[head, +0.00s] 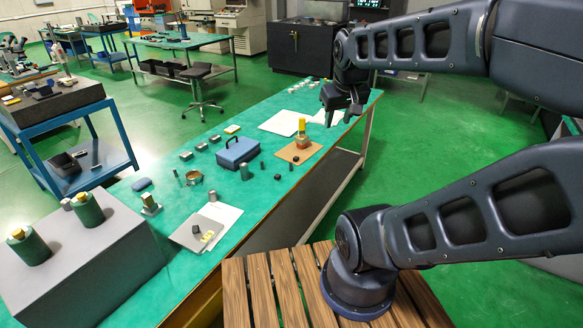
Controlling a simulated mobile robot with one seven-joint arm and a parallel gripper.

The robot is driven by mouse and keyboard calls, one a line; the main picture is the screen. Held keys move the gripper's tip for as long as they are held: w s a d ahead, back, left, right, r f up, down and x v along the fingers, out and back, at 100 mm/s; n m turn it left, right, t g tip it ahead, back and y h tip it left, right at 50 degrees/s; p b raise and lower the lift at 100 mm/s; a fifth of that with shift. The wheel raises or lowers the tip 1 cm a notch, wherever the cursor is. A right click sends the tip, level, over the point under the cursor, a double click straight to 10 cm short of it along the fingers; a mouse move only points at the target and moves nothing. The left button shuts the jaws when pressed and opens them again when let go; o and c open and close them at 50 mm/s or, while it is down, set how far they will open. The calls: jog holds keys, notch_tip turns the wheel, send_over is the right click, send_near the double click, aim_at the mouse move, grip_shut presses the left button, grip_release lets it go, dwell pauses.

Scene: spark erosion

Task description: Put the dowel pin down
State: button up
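My gripper (342,113) hangs pointing down over the far right part of the green-topped bench (215,146), near its right edge. It is dark, small and seen from behind. I cannot tell how far its fingers are apart or whether a dowel pin is between them. No dowel pin can be singled out for certain.
A blue case (237,152) and several small metal blocks (186,156) occupy the bench middle. A grey block (110,262) stands front left.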

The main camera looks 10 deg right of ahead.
jog(key=w+f+n+h, duration=0.2)
jog(key=w+f+n, duration=0.2)
jog(key=w+n, duration=0.55)
jog(key=n+g, duration=0.1)
jog(key=n, duration=1.5)
send_over(290, 163)
jog(key=s+a, duration=0.2)
jog(key=a, duration=0.1)
notch_tip(290, 163, down, 27)
jog(key=shift+h, duration=0.5)
jog(key=shift+s+d+x, duration=0.1)
jog(key=shift+s+x, duration=0.05)
jog(key=shift+x, duration=1.6)
jog(key=shift+s+d+x, duration=0.1)
jog(key=shift+x, duration=1.6)
jog(key=shift+s+x, duration=0.15)
jog(key=shift+x, duration=1.6)
grip_shut()
